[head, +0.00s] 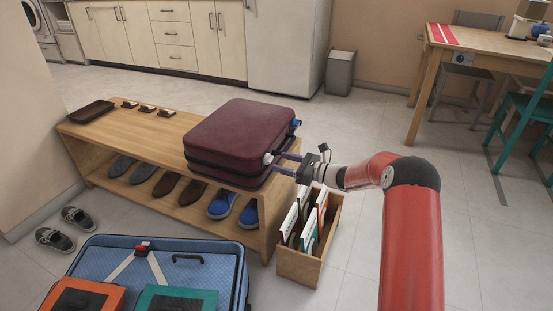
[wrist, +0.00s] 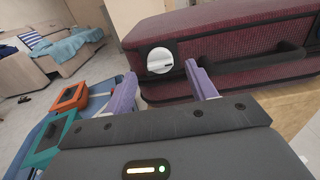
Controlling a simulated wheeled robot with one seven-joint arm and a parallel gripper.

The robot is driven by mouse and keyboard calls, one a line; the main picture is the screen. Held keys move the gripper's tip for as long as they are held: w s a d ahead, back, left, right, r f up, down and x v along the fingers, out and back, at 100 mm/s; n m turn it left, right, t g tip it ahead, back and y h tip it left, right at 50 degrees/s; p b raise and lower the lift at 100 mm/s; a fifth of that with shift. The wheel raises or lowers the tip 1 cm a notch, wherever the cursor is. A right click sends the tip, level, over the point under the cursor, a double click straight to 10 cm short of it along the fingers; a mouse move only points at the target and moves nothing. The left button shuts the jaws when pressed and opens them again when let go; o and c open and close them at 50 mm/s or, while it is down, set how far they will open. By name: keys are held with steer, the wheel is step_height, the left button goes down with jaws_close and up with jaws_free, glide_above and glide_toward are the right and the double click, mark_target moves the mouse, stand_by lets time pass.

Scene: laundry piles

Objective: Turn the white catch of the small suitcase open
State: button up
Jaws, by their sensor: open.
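The small maroon suitcase (head: 235,132) lies flat and shut on the wooden bench. Its round white catch (head: 268,158) is on the side facing my gripper, near a corner. In the wrist view the catch (wrist: 160,60) is a white disc with a roughly level grip bar, on a dark plate left of the suitcase's dark handle (wrist: 255,64). My gripper (head: 276,162) is open and empty at that side. In the wrist view its two purple fingers (wrist: 161,74) stand left and right of the catch; whether they touch the suitcase I cannot tell.
The wooden bench (head: 90,129) holds shoes below and a dark tray (head: 91,111) on top. A box with upright folders (head: 298,268) stands under my wrist. An open blue suitcase (head: 218,256) lies in front. Another blue catch (head: 296,123) shows on the small suitcase.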

mark_target(272, 160)
steer(key=shift+x, duration=1.7)
steer(key=shift+c, duration=0.3)
steer(key=c, duration=0.9)
